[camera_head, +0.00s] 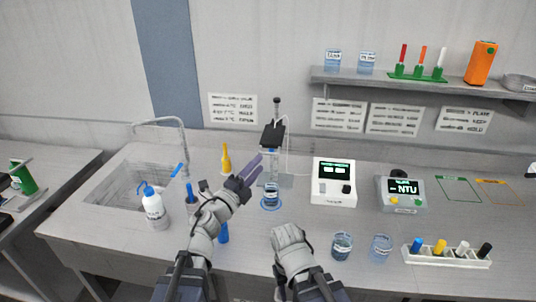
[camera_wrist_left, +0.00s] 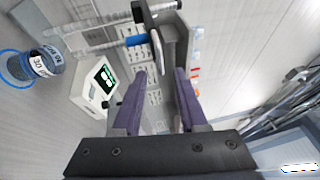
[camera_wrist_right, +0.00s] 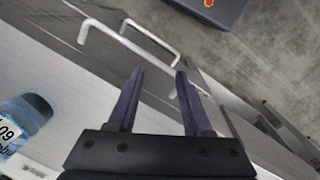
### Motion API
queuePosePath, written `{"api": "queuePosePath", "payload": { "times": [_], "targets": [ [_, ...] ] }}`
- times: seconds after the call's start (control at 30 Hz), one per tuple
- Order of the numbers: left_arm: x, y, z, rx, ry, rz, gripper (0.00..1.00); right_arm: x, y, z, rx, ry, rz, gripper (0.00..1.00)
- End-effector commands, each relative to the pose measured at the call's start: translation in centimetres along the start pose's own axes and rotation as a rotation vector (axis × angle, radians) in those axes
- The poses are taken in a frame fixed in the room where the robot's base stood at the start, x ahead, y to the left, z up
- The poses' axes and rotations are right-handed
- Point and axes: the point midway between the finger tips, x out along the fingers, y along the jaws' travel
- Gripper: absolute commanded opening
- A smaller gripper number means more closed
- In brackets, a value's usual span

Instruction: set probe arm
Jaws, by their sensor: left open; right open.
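The probe stand has a dark probe arm (camera_head: 272,135) on a thin upright post, with a probe hanging below it. A labelled beaker (camera_head: 271,196) stands under the probe inside a blue ring; it also shows in the left wrist view (camera_wrist_left: 38,64). My left gripper (camera_head: 257,166) is open and empty, just left of the probe and below the arm. In the left wrist view, a grey and black part of the stand (camera_wrist_left: 172,38) lies beyond the open fingers (camera_wrist_left: 160,90), apart from them. My right gripper (camera_wrist_right: 158,80) is open and empty near the bench's front edge.
A white meter (camera_head: 334,182) and a grey NTU meter (camera_head: 402,194) stand to the right. Two beakers (camera_head: 342,245) (camera_head: 381,248) and a rack of vials (camera_head: 447,254) are near the front. A yellow bottle (camera_head: 226,160), wash bottle (camera_head: 154,208) and sink (camera_head: 128,187) lie left.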

Motion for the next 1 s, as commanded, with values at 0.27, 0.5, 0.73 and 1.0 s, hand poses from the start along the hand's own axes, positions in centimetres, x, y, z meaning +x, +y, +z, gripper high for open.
{"api": "queuePosePath", "payload": {
  "times": [0.27,0.5,0.73,1.0],
  "targets": [
    [4.4,-0.1,0.1,-0.002,0.001,-0.001,0.42,-0.8,0.1,0.0,0.0,0.0,0.0,0.5],
    [6.7,0.0,0.1,-0.001,-0.001,0.0,0.42,-1.1,0.1,0.1,0.0,0.0,0.0,0.5],
    [6.7,0.0,0.0,-0.001,-0.002,0.0,0.42,-1.0,0.1,0.1,0.0,0.0,0.0,0.5],
    [6.7,0.0,0.0,-0.001,-0.002,0.0,0.13,-1.0,0.1,0.1,0.0,0.0,0.0,0.5]
  ]
}}
